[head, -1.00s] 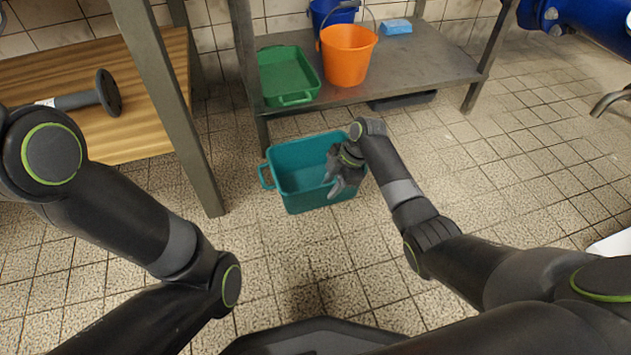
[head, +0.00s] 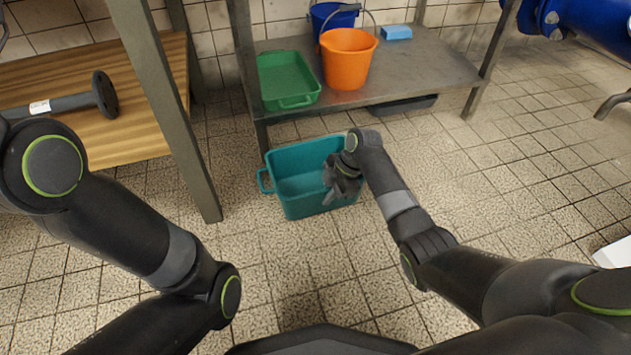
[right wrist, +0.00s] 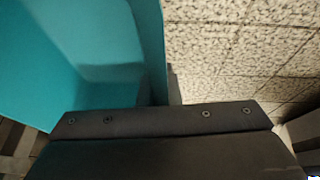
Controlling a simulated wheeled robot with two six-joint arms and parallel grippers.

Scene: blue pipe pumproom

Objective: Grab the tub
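The teal tub (head: 298,192) stands upright on the tiled floor in the head view, with a handle at its left end. My right gripper (head: 342,184) is over the tub's right end, pointing down. In the right wrist view the tub's wall (right wrist: 150,50) runs down towards the middle of the gripper's dark body, with tub interior on the left and floor on the right. My left gripper is outside the view.
A metal shelf (head: 425,75) behind the tub bears a green tray (head: 287,78), an orange bucket (head: 347,60), a blue bucket (head: 322,14) and a blue block (head: 397,32). A wooden surface (head: 140,120) with a grey flanged pipe (head: 70,102) is at left. Floor right of the tub is clear.

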